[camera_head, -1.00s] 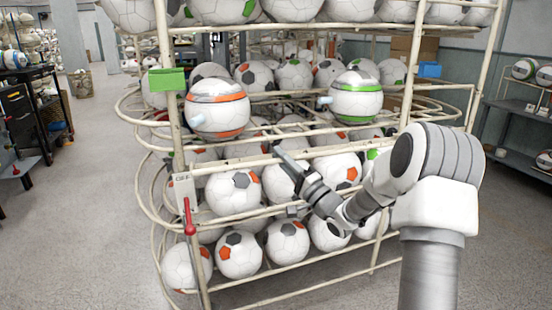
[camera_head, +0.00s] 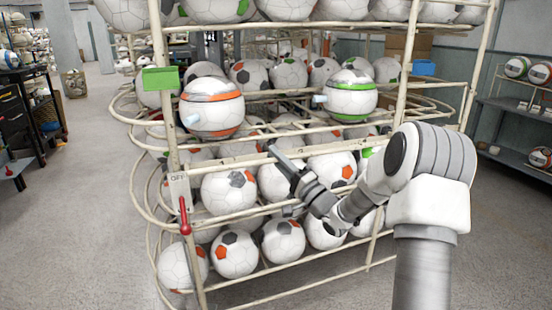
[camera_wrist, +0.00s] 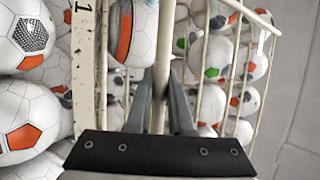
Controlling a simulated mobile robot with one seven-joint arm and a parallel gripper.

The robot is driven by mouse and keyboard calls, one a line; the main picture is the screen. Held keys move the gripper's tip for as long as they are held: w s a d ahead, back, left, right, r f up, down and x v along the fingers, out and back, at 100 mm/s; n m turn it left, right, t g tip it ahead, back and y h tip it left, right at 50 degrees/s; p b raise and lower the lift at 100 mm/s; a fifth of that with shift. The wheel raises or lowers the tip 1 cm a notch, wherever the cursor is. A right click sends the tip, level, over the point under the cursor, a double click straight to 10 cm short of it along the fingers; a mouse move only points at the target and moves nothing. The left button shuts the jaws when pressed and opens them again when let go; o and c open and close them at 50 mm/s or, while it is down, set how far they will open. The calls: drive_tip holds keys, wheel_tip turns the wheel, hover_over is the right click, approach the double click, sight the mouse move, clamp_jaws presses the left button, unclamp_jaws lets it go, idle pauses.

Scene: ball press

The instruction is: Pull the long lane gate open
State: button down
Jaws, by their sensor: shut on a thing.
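My gripper (camera_head: 280,181) is in front of the middle of the ball rack, and its two dark fingers (camera_wrist: 162,105) show in the wrist view. They are shut on a thin cream rod (camera_wrist: 163,62), which runs up between them in that view. This rod seems to be part of the long lane gate, but I cannot tell its full outline. In the head view, the spot where the fingers meet the rod is hard to make out among the rails and balls.
An orange-striped ball (camera_head: 212,107) and a green-striped ball (camera_head: 351,96) sit on the upper rails. A red lever (camera_head: 185,216) hangs on the left post below an OFF plate (camera_head: 178,182). Several balls fill the lanes behind. Grey floor (camera_head: 90,230) is clear at left.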

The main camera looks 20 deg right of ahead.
drive_tip(key=shift+s+r, duration=0.1)
drive_tip(key=shift+r, duration=0.15)
drive_tip(key=c, duration=0.8)
unclamp_jaws()
drive_tip(key=shift+s+r, duration=0.1)
drive_tip(key=s+d+f+b, duration=0.1)
drive_tip(key=s+d+f, duration=0.2)
drive_tip(key=f, duration=0.5)
drive_tip(key=s+d+f+b, duration=0.2)
drive_tip(key=d+f, duration=0.3)
drive_tip(key=f, duration=0.4)
drive_tip(key=shift+s+f, duration=0.3)
drive_tip(key=shift+s, duration=0.1)
drive_tip(key=shift+d, duration=0.1)
idle(0.5)
drive_tip(key=p+v, duration=0.3)
drive_tip(key=v, duration=1.4)
drive_tip(key=shift+s, duration=0.25)
drive_tip(key=shift+f, duration=0.1)
